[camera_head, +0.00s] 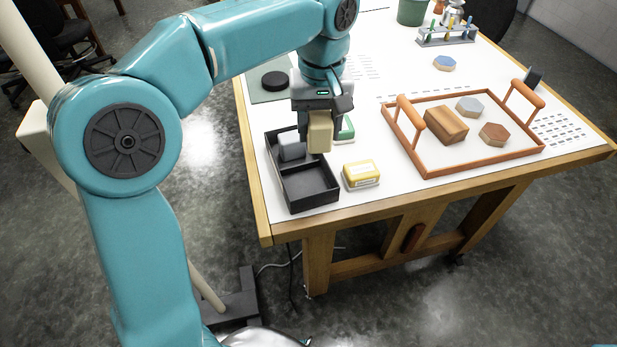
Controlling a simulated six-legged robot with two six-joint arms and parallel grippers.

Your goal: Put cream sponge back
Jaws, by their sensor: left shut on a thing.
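The cream sponge (320,133) is a pale block, held upright in my left gripper (318,112). My left gripper is shut on it and points down, above the right side of a black divided box (312,202). The box stands at the table's front left corner. A grey block (291,148) sits in its rear part, and the front compartment looks empty. The gripper and sponge hide part of the box's rear right side. My right gripper is not in view.
A yellow-and-white block (361,174) and a green-and-white block (345,129) lie right of the box. An orange tray (430,170) with raised handles holds a wooden block (446,125) and hexagonal pieces. A black round thing (275,80) lies behind the box. A tube rack (446,37) stands at the back.

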